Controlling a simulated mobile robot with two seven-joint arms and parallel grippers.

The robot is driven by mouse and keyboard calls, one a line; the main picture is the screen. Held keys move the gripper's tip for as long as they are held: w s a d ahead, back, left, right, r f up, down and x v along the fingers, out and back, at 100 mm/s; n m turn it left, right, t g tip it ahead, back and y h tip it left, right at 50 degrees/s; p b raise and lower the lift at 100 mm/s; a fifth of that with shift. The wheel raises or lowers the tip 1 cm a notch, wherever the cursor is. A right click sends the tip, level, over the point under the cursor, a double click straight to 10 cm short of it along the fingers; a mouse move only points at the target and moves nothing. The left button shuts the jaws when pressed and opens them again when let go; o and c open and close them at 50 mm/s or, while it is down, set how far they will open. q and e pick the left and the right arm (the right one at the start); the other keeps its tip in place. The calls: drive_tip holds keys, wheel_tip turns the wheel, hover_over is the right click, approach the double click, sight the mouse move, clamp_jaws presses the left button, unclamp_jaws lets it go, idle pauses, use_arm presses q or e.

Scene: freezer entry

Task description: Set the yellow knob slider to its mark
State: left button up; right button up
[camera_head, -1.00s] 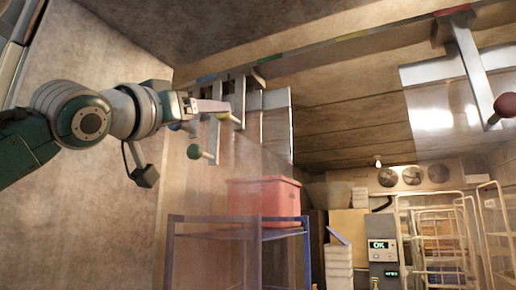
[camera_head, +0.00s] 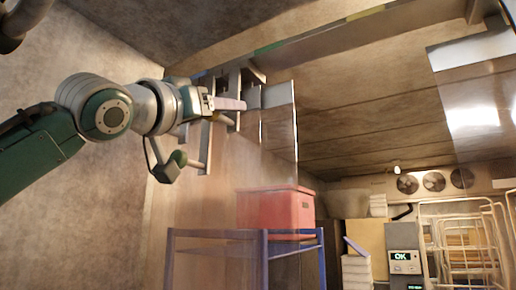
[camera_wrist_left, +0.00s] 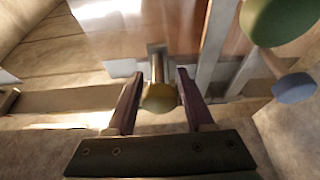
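The yellow knob (camera_wrist_left: 160,98) sits on a metal stem between the fingers of my left gripper (camera_wrist_left: 160,76) in the left wrist view. The fingers are apart, one on each side of the knob, with small gaps showing. A yellow mark (camera_head: 366,13) is on the overhead rail, to the right of a green mark (camera_head: 268,48). My right gripper is out of view.
A green knob (camera_wrist_left: 284,18) and a blue knob (camera_wrist_left: 294,88) are close on the right in the wrist view. Below the sliders, a red crate (camera_head: 275,211) stands on a blue-framed rack (camera_head: 210,234). Wire carts (camera_head: 465,245) stand at right.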

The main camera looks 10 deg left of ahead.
use_arm(q)
clamp_jaws()
idle(1.1)
